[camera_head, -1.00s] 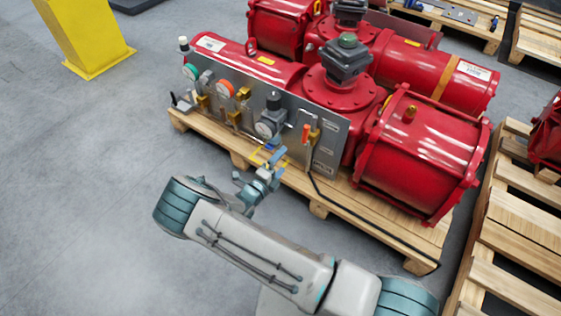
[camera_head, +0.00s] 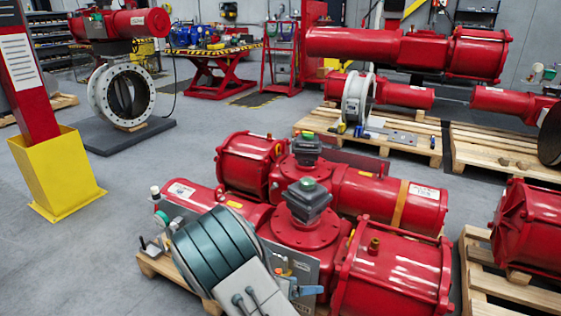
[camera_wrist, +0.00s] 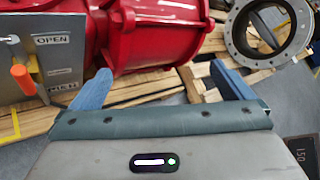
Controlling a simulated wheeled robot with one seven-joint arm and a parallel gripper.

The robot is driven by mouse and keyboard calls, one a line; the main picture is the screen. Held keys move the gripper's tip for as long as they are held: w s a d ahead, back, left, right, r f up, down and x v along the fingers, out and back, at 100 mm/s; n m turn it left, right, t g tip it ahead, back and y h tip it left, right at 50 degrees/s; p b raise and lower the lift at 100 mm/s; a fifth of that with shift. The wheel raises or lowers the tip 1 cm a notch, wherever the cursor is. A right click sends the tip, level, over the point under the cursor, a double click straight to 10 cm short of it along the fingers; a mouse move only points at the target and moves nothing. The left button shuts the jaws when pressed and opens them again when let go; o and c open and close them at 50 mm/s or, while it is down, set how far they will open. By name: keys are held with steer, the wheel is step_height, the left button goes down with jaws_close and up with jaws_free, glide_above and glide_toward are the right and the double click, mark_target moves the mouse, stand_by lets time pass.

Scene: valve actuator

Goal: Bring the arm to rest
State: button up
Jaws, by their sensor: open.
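My gripper (camera_wrist: 161,82) is open and empty in the wrist view, its two blue fingers spread wide apart. Beyond the fingers are a red actuator cylinder (camera_wrist: 160,35), a wooden pallet and the control panel (camera_wrist: 57,62) with its OPEN label and an orange-handled valve. In the head view my raised arm covers much of the panel and hides most of my gripper. A small blue part of it shows to the right of the arm. I see no contact with the panel, though the overlap leaves the distance unclear.
Red actuators (camera_head: 395,270) fill the near pallet beside my arm. Another actuator (camera_head: 528,230) stands on a pallet (camera_head: 500,292) at right. A yellow post base (camera_head: 58,177) stands at left. Grey floor is clear between them. A flanged ring (camera_wrist: 270,35) shows in the wrist view.

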steer(key=s+d+r+m+y+p, duration=0.3)
steer(key=s+r+m, duration=0.4)
steer(key=r+m, duration=0.3)
steer(key=s+d+r+m+g+y+p, duration=0.1)
steer(key=s+d+r+m+y+p, duration=0.2)
steer(key=r+m, duration=0.7)
steer(key=s+d+r+m+g+y+p, duration=0.1)
steer(key=s+d+r+m+y+p, duration=0.2)
steer(key=r, duration=1.3)
steer(key=s+m+y+p, duration=0.3)
steer(key=s+m, duration=0.3)
steer(key=s, duration=0.3)
steer(key=shift+d+m+p, duration=0.25)
steer(key=shift+m+p, duration=0.15)
steer(key=shift+p, duration=0.5)
